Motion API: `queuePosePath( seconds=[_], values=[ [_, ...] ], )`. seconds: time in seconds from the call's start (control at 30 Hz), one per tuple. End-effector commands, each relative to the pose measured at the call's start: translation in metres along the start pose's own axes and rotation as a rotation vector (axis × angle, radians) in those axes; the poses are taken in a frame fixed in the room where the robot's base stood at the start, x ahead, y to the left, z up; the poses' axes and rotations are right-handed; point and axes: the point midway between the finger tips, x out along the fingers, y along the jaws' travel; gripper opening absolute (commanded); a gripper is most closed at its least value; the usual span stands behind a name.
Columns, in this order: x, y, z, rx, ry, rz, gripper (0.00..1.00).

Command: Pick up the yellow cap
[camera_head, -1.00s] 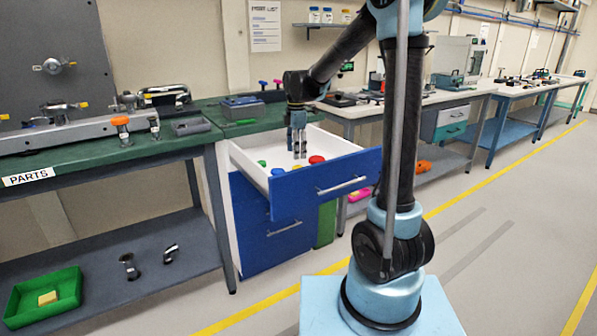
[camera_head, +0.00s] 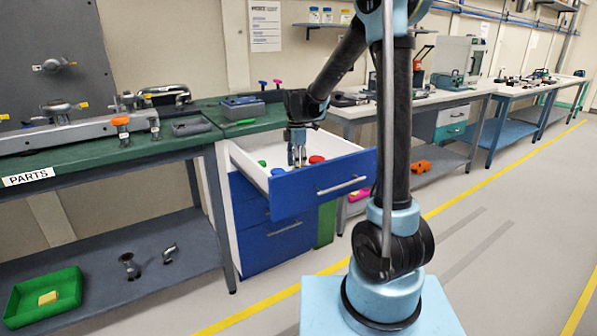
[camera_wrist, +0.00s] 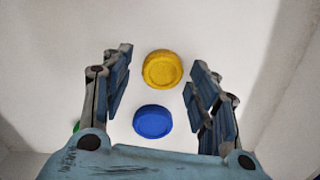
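The yellow cap (camera_wrist: 162,69) is a round ribbed disc lying on the white drawer floor, seen in the wrist view just beyond the fingertips and roughly centred between them. A blue cap (camera_wrist: 153,122) lies nearer, between the fingers. My gripper (camera_wrist: 158,78) is open and empty, one finger on each side. In the head view my gripper (camera_head: 297,157) points down inside the open drawer, and the yellow cap cannot be made out clearly there.
The open drawer (camera_head: 321,180) has a blue front and white walls close around my gripper. A red cap (camera_head: 317,159) and a green cap (camera_head: 262,163) lie in it; a green edge (camera_wrist: 77,127) shows in the wrist view. The green bench (camera_head: 100,150) adjoins on the left.

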Motion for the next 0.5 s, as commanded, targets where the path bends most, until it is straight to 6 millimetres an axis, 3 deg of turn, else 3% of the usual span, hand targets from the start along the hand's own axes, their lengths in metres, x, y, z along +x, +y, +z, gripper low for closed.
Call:
queuePosePath(
  seconds=[0.03,0.13,0.5],
  values=[
    [-0.0001,0.0000,0.0000,0.000,0.000,0.000,0.41],
    [-0.0001,0.0000,0.0000,0.000,0.000,0.000,0.26],
    [-0.0013,0.0000,-0.0001,0.000,0.000,0.000,0.25]
  ],
)
